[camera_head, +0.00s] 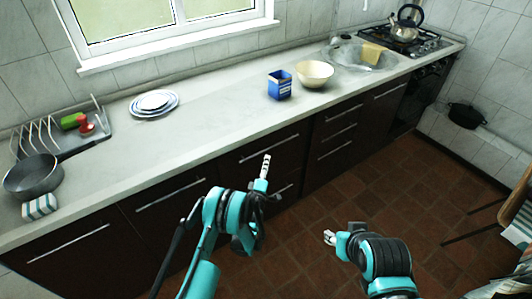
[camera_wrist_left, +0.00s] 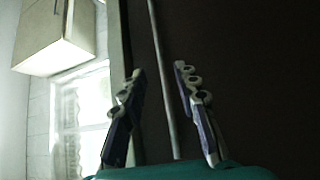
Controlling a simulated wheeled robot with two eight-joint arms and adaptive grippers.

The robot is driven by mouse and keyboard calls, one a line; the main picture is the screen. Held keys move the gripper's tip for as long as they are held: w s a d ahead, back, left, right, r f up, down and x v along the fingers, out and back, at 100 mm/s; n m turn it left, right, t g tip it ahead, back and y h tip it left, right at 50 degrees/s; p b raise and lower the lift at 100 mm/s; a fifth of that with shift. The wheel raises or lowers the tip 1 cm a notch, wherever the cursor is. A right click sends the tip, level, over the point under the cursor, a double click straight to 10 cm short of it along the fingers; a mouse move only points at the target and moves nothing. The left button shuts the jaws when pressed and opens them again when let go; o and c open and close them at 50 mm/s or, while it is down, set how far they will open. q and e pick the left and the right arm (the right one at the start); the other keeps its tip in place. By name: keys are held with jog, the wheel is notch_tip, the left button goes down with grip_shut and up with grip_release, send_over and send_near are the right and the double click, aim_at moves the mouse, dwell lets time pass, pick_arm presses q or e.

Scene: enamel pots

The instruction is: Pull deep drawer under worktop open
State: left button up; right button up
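The worktop (camera_head: 205,125) runs along the wall with dark drawer fronts under it. The drawer front (camera_head: 235,168) behind my left gripper (camera_head: 265,167) looks closed flush; its long bar handle (camera_head: 287,140) lies just under the worktop edge. A lower handle (camera_head: 284,188) is partly hidden by my left arm. In the left wrist view, my left gripper (camera_wrist_left: 159,72) is open, with a finger on each side of a thin metal bar handle (camera_wrist_left: 165,75); I see no clear contact. My right gripper (camera_head: 329,238) hangs over the floor, apart from the cabinets, too small to read.
A pan (camera_head: 33,178), plates (camera_head: 154,104), a blue box (camera_head: 279,85) and a cream bowl (camera_head: 314,73) stand on the worktop. A narrower drawer stack (camera_head: 337,135) is to the right. The tiled floor (camera_head: 370,190) before the cabinets is clear; a chair (camera_head: 515,208) stands at right.

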pick_arm(q)
jog(key=f+b+x, duration=0.1)
jog(key=x, duration=0.6)
jog(key=shift+w+r, duration=0.35)
jog(key=shift+r, duration=0.1)
jog(key=shift+c, duration=0.4)
grip_shut()
